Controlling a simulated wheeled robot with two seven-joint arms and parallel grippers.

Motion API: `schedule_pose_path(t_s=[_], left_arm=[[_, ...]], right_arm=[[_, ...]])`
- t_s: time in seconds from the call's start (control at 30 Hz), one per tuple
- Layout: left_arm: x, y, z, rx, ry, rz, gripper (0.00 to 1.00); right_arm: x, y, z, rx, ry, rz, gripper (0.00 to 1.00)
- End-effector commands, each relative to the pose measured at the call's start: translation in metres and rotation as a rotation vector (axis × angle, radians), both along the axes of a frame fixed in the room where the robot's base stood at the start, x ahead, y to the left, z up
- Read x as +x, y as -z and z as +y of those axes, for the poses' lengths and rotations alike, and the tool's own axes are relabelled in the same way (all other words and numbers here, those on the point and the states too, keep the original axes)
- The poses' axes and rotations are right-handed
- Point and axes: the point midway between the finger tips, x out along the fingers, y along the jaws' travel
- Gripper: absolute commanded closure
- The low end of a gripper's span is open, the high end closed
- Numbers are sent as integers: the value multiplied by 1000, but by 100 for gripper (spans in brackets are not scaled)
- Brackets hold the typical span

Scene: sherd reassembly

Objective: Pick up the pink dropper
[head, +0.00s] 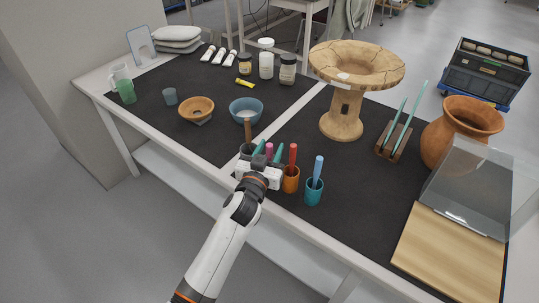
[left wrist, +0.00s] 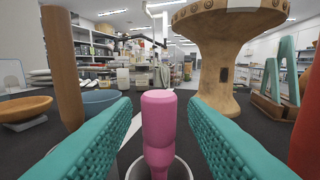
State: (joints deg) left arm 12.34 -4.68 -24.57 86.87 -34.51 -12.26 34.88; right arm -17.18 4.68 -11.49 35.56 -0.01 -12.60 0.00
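The pink dropper (head: 269,148) stands upright among the tool cups at the front edge of the table. In the left wrist view the pink dropper (left wrist: 159,125) is in the middle, its lower end inside a cup with a pale rim (left wrist: 185,168). My left gripper (left wrist: 160,112) is open, with one teal finger on each side of the dropper and gaps between. In the head view my left gripper (head: 268,151) hides most of the dropper's cup. My right gripper is in neither view.
A brown-handled tool (head: 248,130) stands close on the left. An orange cup (head: 290,184) with a red tool and a teal cup (head: 313,197) with a blue tool stand close on the right. A blue bowl (head: 246,109) and a tall clay stand (head: 343,115) are behind.

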Motion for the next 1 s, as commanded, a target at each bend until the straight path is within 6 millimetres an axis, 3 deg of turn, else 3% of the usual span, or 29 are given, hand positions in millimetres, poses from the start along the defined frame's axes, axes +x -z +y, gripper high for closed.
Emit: schedule_pose_path(t_s=[0.03,0.2,0.3,0.63,1.0], left_arm=[[0,0,0,0,0,0,61],[0,0,0,0,0,0,88],[0,0,0,1,0,0,100],[0,-9,1,1,-1,-3,100],[0,-79,1,1,0,-4,100]], right_arm=[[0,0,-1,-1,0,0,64],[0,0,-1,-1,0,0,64],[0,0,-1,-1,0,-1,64],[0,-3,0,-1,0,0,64],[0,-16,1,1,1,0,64]])
